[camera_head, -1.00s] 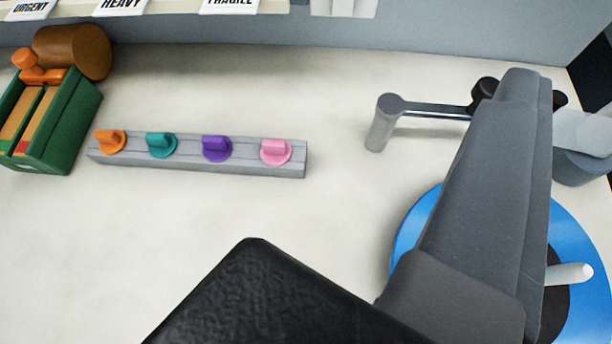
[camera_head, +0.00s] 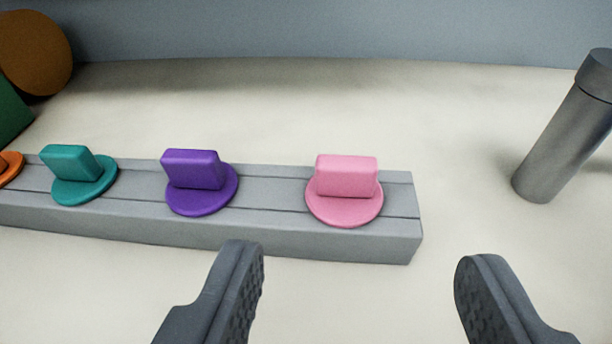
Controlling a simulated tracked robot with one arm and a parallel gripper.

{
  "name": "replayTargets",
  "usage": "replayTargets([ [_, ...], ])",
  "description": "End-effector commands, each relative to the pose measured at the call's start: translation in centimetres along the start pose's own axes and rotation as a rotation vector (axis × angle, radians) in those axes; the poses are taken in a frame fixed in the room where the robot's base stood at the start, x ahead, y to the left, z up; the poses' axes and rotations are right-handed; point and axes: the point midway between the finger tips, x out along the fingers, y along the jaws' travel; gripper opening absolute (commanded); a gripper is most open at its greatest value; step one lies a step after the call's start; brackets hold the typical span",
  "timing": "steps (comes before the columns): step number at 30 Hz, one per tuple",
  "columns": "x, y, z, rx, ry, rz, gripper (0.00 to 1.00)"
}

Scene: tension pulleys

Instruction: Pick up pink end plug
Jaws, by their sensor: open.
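The pink end plug (camera_head: 345,192) has a round base and an upright block-shaped grip. It sits on the right end of the grey rack (camera_head: 250,238). My gripper (camera_head: 358,268) is open and empty, its two dark fingers spread wide at the bottom of the view. The pink plug is beyond the fingertips and lies between them sideways, a little left of the middle of the gap. Nothing covers the plug.
A purple plug (camera_head: 200,183), a teal plug (camera_head: 77,175) and a partly cut-off orange plug (camera_head: 8,167) sit left on the same rack. A grey metal post (camera_head: 568,130) stands at the right. A brown cylinder (camera_head: 35,52) is at the back left.

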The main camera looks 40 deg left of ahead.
Motion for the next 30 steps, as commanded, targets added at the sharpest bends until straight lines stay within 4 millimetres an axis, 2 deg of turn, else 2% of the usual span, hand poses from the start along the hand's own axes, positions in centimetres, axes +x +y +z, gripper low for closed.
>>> replayTargets([
  [3,2.1,0.0,0.1,-0.002,0.000,-0.001,0.54],
  [9,5.0,0.0,0.1,-0.001,0.000,0.000,0.54],
  [20,6.8,0.1,-0.1,0.000,0.000,0.002,0.54],
  [30,10.9,-0.2,-0.1,-0.001,-0.001,0.003,0.54],
])
